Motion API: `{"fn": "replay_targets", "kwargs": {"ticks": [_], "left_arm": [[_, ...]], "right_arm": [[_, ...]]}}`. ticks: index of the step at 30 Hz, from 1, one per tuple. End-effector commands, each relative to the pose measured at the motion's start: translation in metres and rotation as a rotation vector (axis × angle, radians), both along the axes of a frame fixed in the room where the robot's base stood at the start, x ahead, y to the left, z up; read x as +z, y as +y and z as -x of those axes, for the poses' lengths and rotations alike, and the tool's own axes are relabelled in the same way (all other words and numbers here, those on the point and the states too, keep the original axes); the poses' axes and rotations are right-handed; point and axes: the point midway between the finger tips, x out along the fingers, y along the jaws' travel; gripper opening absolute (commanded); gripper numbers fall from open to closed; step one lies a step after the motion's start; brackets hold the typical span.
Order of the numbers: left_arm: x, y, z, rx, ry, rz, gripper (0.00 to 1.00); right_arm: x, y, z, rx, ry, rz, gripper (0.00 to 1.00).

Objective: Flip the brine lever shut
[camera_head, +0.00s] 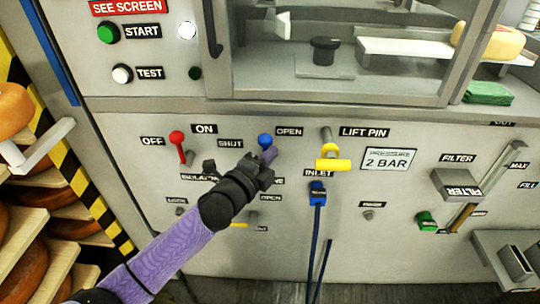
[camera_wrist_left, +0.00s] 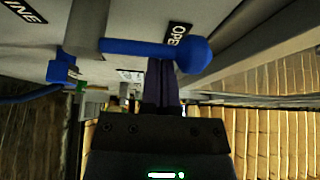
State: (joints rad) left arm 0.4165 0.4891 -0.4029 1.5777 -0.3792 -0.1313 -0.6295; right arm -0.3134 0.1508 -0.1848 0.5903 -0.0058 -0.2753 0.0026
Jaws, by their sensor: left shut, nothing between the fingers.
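The brine lever (camera_head: 265,140) has a blue ball knob. In the head view the knob shows between the SHUT label (camera_head: 230,143) and the OPEN label (camera_head: 289,132). In the left wrist view the blue lever (camera_wrist_left: 150,48) runs across the top, its knob beside the OPEN label (camera_wrist_left: 178,32). My left gripper (camera_head: 267,155) is shut and empty, its purple fingertips just below the knob in the head view. In the left wrist view the fingers (camera_wrist_left: 161,82) are together, close to the rod; I cannot tell whether they touch. My gripper partly hides the lever's name label.
A red-knobbed lever (camera_head: 177,138) stands to the left. A yellow lift-pin handle (camera_head: 332,164) and a blue inlet connector (camera_head: 318,192) with hoses are to the right. A cheese rack (camera_head: 35,210) stands at far left.

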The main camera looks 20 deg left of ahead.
Motion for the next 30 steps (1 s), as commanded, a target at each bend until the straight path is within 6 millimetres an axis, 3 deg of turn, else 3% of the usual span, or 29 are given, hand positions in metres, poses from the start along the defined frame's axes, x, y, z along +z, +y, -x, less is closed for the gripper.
{"fn": "replay_targets", "kwargs": {"ticks": [20,30], "left_arm": [[-0.001,0.008,0.002,0.001,-0.039,0.136,0.0],[-0.005,0.022,0.006,0.002,-0.101,0.361,0.0]], "right_arm": [[-0.011,0.007,0.003,-0.005,0.007,-0.011,0.59],[-0.028,0.006,0.007,-0.004,0.018,-0.009,0.59]]}}
